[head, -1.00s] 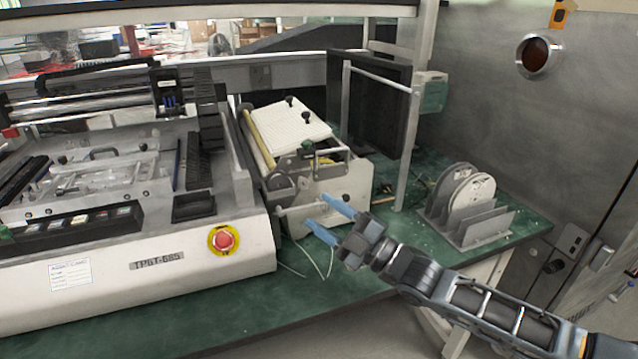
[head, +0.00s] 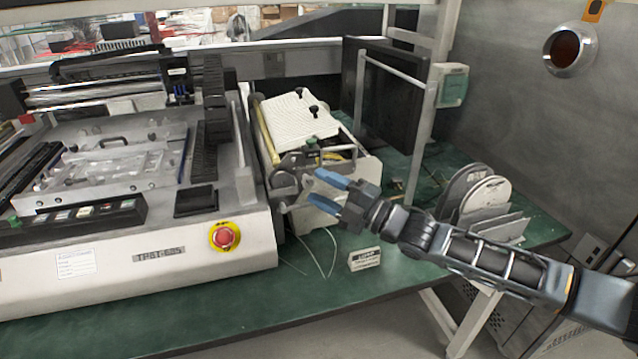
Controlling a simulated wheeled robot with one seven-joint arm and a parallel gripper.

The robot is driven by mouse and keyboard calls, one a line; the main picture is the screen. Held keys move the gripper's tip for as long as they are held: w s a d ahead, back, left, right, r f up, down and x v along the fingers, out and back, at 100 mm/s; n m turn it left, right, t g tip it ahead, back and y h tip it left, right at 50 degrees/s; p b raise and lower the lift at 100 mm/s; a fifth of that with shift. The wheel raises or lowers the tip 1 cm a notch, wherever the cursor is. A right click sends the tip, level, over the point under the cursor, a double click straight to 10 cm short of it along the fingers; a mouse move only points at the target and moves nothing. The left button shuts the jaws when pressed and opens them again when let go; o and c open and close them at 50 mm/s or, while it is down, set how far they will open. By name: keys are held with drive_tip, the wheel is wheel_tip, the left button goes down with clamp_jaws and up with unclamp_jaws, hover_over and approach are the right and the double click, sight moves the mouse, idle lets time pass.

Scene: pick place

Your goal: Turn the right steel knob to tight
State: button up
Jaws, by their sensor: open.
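My gripper (head: 318,187) has two blue-tipped fingers, spread apart with nothing between them. It points left, in front of the small white feeder machine (head: 371,180) with a sloped lid. A small grey, steel-looking knob or rod end (head: 282,207) shows at the feeder's lower left, just left of my lower fingertip. I cannot tell whether it is the right steel knob, or how tight it is. My fingers and wrist hide part of the feeder's front. No contact between fingers and knob is clear.
A large white machine (head: 150,262) with a red stop button (head: 224,237) fills the left. A small sign (head: 364,259) stands on the green table (head: 240,303). A rack with round discs (head: 480,212) and a metal post (head: 418,145) stand right. The front table strip is mostly clear.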

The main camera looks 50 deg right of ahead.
drive_tip(key=shift+x, duration=0.8)
clamp_jaws()
drive_tip(key=shift+f+m+t+b, duration=0.2)
drive_tip(key=shift+m+t+b, duration=0.45)
drive_tip(key=shift+b, duration=0.35)
unclamp_jaws()
drive_tip(key=b+v, duration=0.1)
drive_tip(key=v, duration=0.6)
drive_tip(key=shift+s, duration=0.4)
